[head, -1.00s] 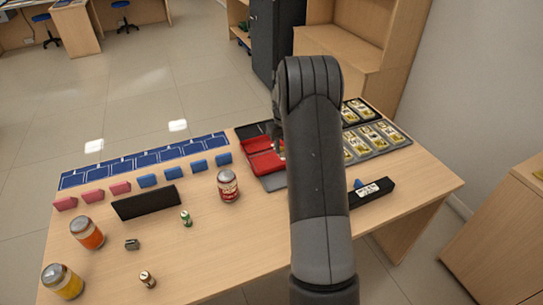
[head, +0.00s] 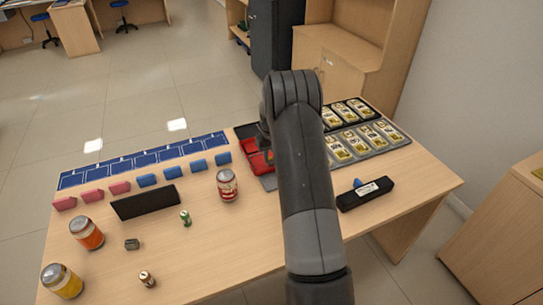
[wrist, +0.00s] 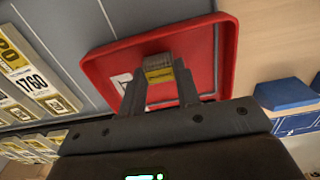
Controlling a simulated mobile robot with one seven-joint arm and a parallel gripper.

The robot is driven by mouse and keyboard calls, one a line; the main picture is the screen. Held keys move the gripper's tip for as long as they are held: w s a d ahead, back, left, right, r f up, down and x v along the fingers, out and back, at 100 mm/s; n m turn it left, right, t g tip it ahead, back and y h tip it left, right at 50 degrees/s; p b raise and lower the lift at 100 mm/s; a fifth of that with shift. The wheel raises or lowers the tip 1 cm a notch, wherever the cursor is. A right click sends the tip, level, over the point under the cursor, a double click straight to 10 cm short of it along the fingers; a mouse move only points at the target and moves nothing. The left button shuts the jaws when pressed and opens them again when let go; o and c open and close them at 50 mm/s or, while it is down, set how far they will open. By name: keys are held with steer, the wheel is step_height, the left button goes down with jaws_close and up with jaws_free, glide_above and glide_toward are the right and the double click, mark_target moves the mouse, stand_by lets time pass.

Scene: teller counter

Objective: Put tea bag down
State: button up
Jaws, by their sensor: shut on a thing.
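In the wrist view my gripper (wrist: 159,80) is shut on a small tea bag (wrist: 158,67), which shows a yellow printed face between the two fingertips. The gripper is over a shallow red tray (wrist: 210,62) with a raised rim. I cannot tell whether the tea bag touches the tray floor. A pale marking on the tray floor shows just left of the fingers. In the head view the red tray (head: 250,146) is partly covered by my arm, and the tea bag and fingertips are hidden.
Grey trays of yellow-labelled packets (head: 352,142) lie right of my arm. A black bar (head: 365,195) lies nearer. A red-labelled jar (head: 227,185), a black block (head: 146,202) and blue blocks (head: 173,173) stand to the left.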

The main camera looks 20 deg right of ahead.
steer(key=o, duration=0.9)
step_height(320, 180, up, 12)
steer(key=s+a+r+t, duration=0.1)
steer(key=s+a+r, duration=0.2)
steer(key=r, duration=0.3)
steer(key=s+a+r, duration=0.3)
steer(key=s+r, duration=0.1)
steer(key=r, duration=0.2)
steer(key=s+a+r+t, duration=0.2)
steer(key=s+a+r, duration=0.25)
steer(key=s, duration=0.55)
steer(key=s+a+r+t, duration=0.1)
steer(key=s+a+r, duration=0.4)
steer(key=s, duration=0.5)
steer(key=shift+t, duration=0.8)
steer(key=s, duration=0.4)
steer(key=s+a+f, duration=0.1)
steer(key=s, duration=0.3)
steer(key=s+a+f, duration=0.1)
steer(key=s, duration=0.4)
steer(key=shift+a, duration=0.2)
